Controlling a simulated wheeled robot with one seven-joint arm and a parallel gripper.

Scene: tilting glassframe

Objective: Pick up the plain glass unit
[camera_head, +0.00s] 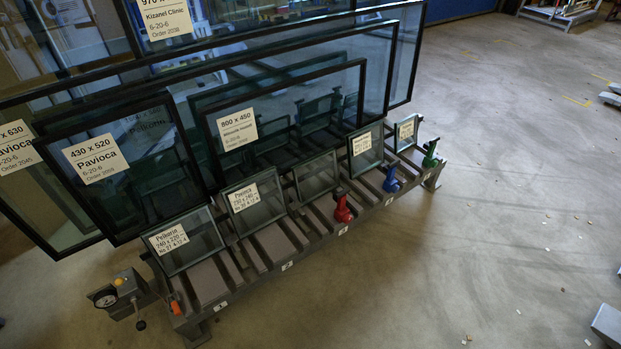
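The plain glass unit (317,178) is a small dark-edged pane with no label. It stands leaning back in the middle of the front row of the tilting glass frame (278,246), between two small labelled units. A small labelled unit (256,214) is to its left and another labelled unit (367,160) is to its right. The red clamp-like piece (343,209) sits in front of it, to the lower right. My gripper is not in view.
Larger labelled glass units (100,165) stand close behind the front row. More small units stand at the row's left (190,248) and right (408,133) ends. Blue (391,181) and green (431,154) pieces line the front edge. A gauge box (120,295) is at left.

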